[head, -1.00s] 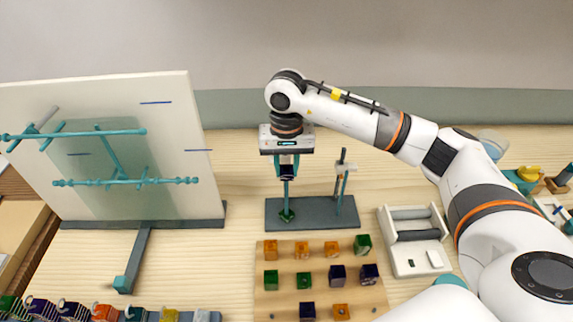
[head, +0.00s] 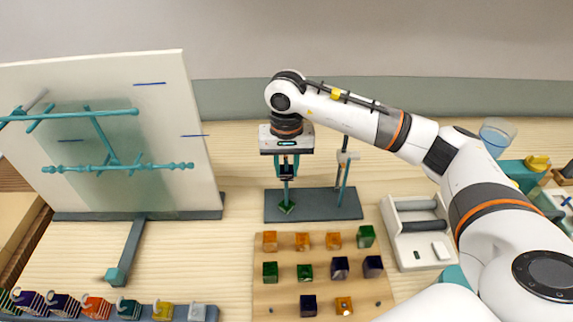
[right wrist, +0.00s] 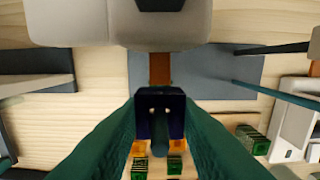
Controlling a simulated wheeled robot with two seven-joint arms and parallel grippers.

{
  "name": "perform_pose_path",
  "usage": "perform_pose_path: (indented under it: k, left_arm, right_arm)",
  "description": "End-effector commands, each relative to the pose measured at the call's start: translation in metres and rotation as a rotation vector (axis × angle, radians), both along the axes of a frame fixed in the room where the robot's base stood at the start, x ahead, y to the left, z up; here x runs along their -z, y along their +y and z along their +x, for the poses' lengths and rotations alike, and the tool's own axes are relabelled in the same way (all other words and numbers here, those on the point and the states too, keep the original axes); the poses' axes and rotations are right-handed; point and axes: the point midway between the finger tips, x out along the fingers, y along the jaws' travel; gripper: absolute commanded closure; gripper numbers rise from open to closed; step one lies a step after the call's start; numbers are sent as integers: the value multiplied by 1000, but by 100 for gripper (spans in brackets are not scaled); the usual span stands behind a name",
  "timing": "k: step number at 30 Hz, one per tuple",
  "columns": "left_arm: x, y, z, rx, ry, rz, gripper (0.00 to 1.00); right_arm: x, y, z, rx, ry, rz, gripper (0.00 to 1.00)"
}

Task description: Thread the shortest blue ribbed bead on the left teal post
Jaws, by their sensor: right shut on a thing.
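My right gripper (head: 286,165) points straight down over the left teal post (head: 287,189) and is shut on a small dark blue bead (head: 287,173). In the right wrist view the bead (right wrist: 160,120) sits between the two teal fingers; its ribs and length are not clear. The bead is in line with the post, above its lower part; I cannot tell whether the post tip is inside it. A green bead (head: 287,208) is low on the left post. The grey base (head: 320,211) carries both posts. My left gripper is not in view.
The right post (head: 343,180) with a grey clamp (head: 347,157) stands close beside the gripper. A wooden board (head: 283,288) with several cubes lies in front. A white tray (head: 402,236) is at right, a tall panel with teal rods (head: 165,105) at left.

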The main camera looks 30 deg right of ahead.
Motion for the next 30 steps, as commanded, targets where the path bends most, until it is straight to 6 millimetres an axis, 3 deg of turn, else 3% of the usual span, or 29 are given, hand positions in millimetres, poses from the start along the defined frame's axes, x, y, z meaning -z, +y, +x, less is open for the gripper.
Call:
perform_pose_path:
  k: [15, 30]
  left_arm:
    - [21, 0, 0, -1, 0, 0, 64]
    - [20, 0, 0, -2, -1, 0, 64]
  right_arm:
    - [22, 0, 0, 0, 0, -1, 94]
    - [22, 0, 0, 0, 0, 0, 94]
